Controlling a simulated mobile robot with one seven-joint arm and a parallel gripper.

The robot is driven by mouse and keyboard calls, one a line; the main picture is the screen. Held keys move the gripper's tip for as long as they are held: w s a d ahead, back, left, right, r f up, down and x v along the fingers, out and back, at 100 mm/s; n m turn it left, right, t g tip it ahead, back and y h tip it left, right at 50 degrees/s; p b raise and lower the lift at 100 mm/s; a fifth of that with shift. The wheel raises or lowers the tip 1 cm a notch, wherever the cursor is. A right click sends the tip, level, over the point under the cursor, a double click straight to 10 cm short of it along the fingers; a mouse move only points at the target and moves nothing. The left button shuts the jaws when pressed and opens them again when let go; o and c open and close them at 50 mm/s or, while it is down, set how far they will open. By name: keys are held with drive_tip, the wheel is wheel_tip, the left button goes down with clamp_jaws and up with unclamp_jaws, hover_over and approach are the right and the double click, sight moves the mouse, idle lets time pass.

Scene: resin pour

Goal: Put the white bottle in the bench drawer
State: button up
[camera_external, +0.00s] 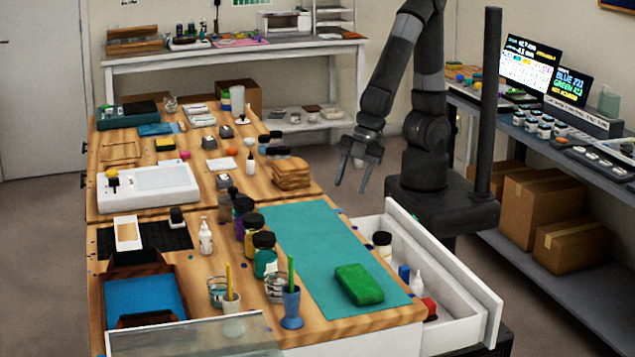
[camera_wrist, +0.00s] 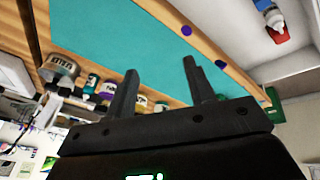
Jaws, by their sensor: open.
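The bench drawer (camera_external: 450,268) stands pulled open at the bench's right side. A small white bottle (camera_external: 416,283) is inside it, near a blue item and a red item; it seems to show in the wrist view (camera_wrist: 266,7) too. Another white bottle (camera_external: 205,238) stands upright on the bench near the black mat, and a third slim white bottle (camera_external: 250,165) stands farther back. I cannot tell which one the task means. My gripper (camera_external: 353,186) is open and empty, above the drawer's far end and apart from all bottles. In the wrist view my fingers (camera_wrist: 160,70) point over the teal mat.
The teal mat (camera_external: 310,240) holds a green block (camera_external: 359,284). Several dark-lidded jars line its left edge. A black-lidded jar (camera_external: 382,245) stands in the drawer. Cups with sticks (camera_external: 291,305) stand at the front. Wooden pieces (camera_external: 290,174) lie near the mat's far end.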

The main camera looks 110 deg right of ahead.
drive_tip(key=s+d+r+m+t+h, duration=0.1)
drive_tip(key=d+r+m, duration=0.2)
drive_tip(key=d+r, duration=0.3)
drive_tip(key=d+r+m+h, duration=0.1)
drive_tip(key=d+r+m, duration=0.15)
drive_tip(key=d, duration=0.55)
drive_tip(key=s+d+r+m, duration=0.5)
drive_tip(key=s+d+r, duration=0.1)
drive_tip(key=s+d, duration=0.3)
drive_tip(key=shift+d+r+y, duration=0.25)
drive_tip(key=shift+d+y, duration=0.05)
drive_tip(key=shift+d, duration=0.1)
